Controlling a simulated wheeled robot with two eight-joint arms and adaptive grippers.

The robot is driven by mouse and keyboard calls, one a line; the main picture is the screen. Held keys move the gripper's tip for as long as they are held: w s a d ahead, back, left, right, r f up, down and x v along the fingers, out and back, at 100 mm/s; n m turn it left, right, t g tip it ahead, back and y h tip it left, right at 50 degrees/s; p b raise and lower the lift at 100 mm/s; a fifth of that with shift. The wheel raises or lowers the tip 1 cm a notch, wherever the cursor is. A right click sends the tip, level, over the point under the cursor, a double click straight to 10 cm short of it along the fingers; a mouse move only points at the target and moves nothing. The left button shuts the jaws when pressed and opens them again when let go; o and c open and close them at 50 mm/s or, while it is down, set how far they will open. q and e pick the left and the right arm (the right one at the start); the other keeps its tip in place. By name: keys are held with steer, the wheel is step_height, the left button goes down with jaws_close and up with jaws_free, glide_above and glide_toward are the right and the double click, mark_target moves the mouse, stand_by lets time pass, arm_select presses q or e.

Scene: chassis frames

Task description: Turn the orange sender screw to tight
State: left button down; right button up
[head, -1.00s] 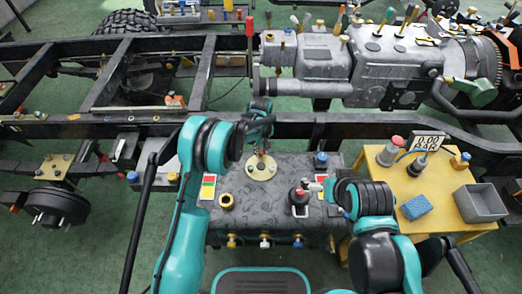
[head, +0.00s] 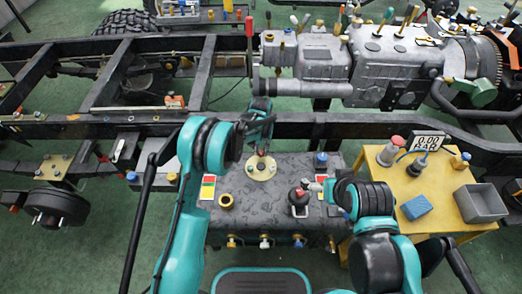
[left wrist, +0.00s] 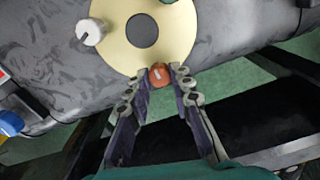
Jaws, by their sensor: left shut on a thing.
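The orange sender screw (left wrist: 159,75) sits at the edge of a round cream plate (left wrist: 175,50) with a dark centre, on the grey tank (head: 285,215). In the left wrist view a pale line marks the screw's head. My left gripper (left wrist: 159,72) is shut on the screw, one fingertip on each side. In the head view my left gripper (head: 261,151) reaches down over the far edge of the plate, and its fingers mostly hide the screw. My right gripper (head: 314,188) is low over the tank's right part, beside a dark red-topped fitting (head: 298,197); its fingers are too small to judge.
A white knob (left wrist: 92,31) stands beside the plate. A brass ring (head: 226,201) and a coloured label (head: 208,187) lie on the tank's left. A yellow table (head: 400,185) at right holds a blue sponge (head: 416,207), a grey bin (head: 481,204) and a gauge display (head: 427,142). A dark frame rail runs behind the tank.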

mark_target(261, 152)
stand_by(0.3)
arm_select(q)
steer(key=c, duration=1.3)
jaws_free()
step_height(261, 152, up, 12)
